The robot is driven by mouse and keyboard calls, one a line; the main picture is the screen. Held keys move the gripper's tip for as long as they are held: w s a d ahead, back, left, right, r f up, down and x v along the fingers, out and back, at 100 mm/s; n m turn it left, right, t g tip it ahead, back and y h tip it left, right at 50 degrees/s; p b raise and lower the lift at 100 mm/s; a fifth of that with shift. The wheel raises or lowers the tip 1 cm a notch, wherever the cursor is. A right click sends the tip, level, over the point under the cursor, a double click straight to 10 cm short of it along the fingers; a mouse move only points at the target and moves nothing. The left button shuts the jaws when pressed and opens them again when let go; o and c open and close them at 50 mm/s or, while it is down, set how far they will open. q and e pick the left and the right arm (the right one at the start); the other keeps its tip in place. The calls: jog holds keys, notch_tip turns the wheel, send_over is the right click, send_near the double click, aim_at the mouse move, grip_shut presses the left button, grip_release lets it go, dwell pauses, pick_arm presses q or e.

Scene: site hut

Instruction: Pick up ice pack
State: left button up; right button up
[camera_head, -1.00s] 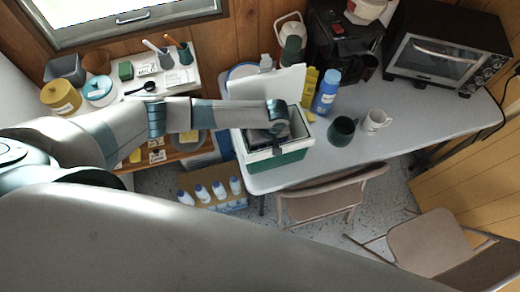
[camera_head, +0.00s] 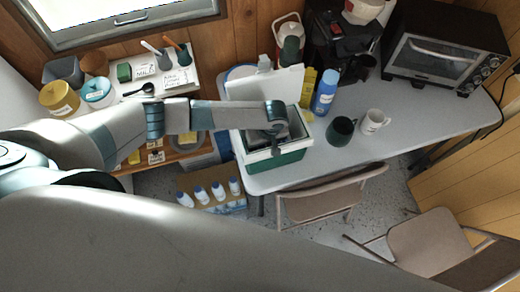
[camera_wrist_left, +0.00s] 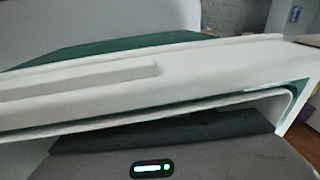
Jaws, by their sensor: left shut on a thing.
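A green and white cooler box (camera_head: 290,157) stands open at the left end of the table, with its white lid (camera_head: 265,90) raised at the back. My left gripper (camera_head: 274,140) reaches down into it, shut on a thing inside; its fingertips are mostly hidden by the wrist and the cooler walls. The ice pack cannot be made out clearly; the grip and the cooler's depth hide it. The left wrist view shows the cooler's white rim (camera_wrist_left: 200,68) close up, above my dark gripper body. My right gripper is not in view.
A blue bottle (camera_head: 325,93), a dark mug (camera_head: 340,131) and a white mug (camera_head: 373,122) stand right of the cooler. A toaster oven (camera_head: 445,50) and a coffee maker (camera_head: 340,40) are behind. A folding chair (camera_head: 330,194) stands at the table's front. The table's right part is clear.

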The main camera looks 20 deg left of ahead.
pick_arm(q)
jog(key=shift+a+r, duration=0.1)
jog(key=shift+r, duration=0.25)
notch_tip(320, 180, up, 9)
jog(key=b, duration=0.2)
jog(key=shift+r+b, duration=0.1)
jog(key=shift+b, duration=0.25)
jog(key=shift+r, duration=0.1)
